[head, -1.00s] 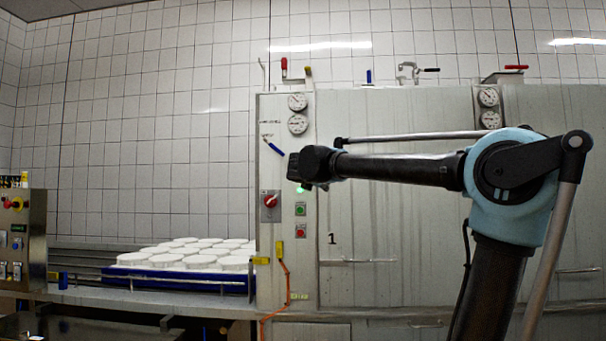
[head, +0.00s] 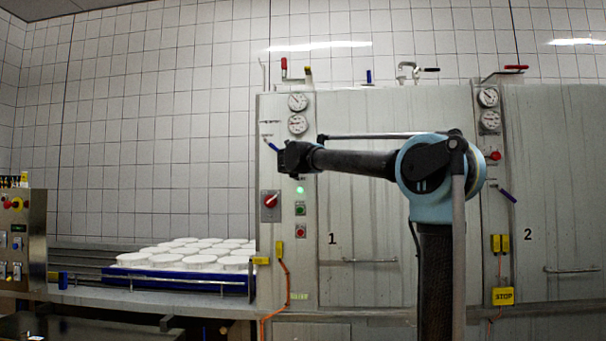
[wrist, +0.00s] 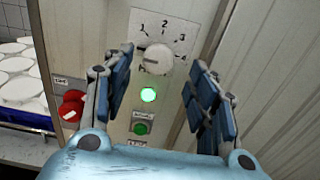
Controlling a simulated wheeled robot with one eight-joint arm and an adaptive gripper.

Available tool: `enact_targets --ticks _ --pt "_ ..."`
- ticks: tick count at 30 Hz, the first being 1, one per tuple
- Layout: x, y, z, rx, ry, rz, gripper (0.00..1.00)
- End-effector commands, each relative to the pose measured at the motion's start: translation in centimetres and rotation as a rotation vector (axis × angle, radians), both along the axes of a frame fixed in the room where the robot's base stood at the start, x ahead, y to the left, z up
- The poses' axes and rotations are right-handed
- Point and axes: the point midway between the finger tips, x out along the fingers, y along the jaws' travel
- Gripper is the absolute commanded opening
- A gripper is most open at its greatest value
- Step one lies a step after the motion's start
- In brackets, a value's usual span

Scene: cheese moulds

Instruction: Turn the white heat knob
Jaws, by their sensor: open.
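The white heat knob (wrist: 157,59) shows in the wrist view on a pale dial plate (wrist: 160,30) numbered around its upper side. The plate is on the metal control panel, above a lit green lamp (wrist: 148,95). My gripper (wrist: 161,57) is open, its two blue-padded fingers on the left and right of the knob in the picture. They appear apart from it; how near the tips are in depth is unclear. In the head view my gripper (head: 292,158) is in front of the panel and hides the knob.
Below the lamp is a green button (wrist: 141,128). A red rotary switch (head: 270,201) sits left of it. White moulds (head: 190,253) stand on a blue tray at the left. A metal door marked 1 (head: 345,270) is to the right.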

Motion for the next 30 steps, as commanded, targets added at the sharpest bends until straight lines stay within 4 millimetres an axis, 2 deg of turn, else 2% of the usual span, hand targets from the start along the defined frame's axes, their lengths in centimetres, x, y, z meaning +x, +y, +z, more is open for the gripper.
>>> enact_targets --ticks 6,12,18,27,28,30 --pt "3.6 -0.2 0.0 0.0 0.0 -0.002 0.53" --pt "6.0 -0.3 0.0 0.0 0.0 -0.001 0.53" --pt "7.2 -0.3 0.0 0.0 0.0 0.0 0.53" --pt "7.3 -0.3 0.0 0.001 0.0 0.0 0.53" --pt "7.3 -0.3 0.0 0.001 0.0 0.0 0.48" --pt "7.3 -0.3 0.0 0.001 0.0 0.0 0.33"
